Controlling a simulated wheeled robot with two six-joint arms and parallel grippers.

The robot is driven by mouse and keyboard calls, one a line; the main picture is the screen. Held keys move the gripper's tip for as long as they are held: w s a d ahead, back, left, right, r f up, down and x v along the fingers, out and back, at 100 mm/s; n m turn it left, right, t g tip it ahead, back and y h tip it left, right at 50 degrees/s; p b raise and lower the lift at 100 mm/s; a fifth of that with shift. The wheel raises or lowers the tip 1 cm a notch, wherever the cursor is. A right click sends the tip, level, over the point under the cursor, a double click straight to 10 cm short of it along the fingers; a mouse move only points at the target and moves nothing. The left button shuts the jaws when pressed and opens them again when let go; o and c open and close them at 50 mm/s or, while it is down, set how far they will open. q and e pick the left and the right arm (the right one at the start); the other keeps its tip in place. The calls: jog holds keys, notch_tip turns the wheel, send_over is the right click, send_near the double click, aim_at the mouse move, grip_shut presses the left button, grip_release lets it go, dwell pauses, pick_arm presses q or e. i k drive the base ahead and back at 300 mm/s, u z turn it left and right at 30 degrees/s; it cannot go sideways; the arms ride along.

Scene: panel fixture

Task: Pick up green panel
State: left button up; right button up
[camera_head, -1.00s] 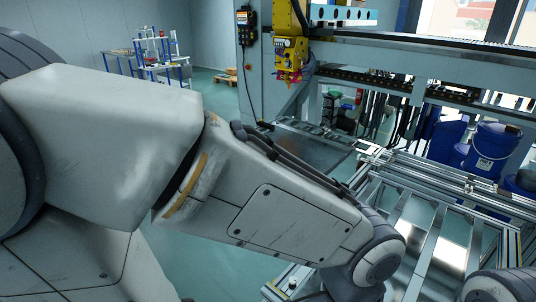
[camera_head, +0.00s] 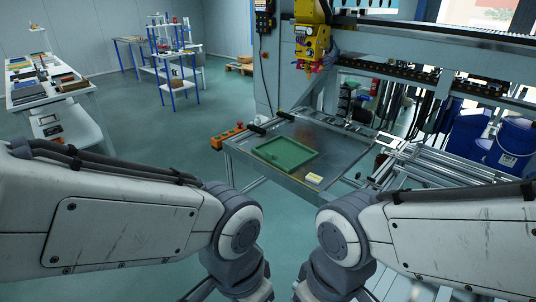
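The green panel (camera_head: 285,154) is a shallow rectangular piece with a raised rim. It lies flat on the metal fixture table (camera_head: 335,146) ahead of me, near the middle of the view. Nothing touches it. My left arm comes in from the left and my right arm from the right. Both arms end at the bottom edge of the view, nearer to me than the panel. The fingers of both grippers are outside the frame, so their state does not show.
An orange control box (camera_head: 226,136) sits at the table's left edge. A small yellow-and-white block (camera_head: 314,179) lies at its front edge. A yellow machine head (camera_head: 312,42) hangs behind the table. Aluminium rails and a blue bucket (camera_head: 511,145) stand right. Open floor lies left.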

aim_at(287, 154)
jog(key=u, duration=0.55)
jog(key=i, duration=0.7)
jog(key=u, duration=0.95)
jog(key=i, duration=2)
jog(key=z, duration=1.15)
jog(key=i, duration=0.65)
jog(key=z, duration=0.6)
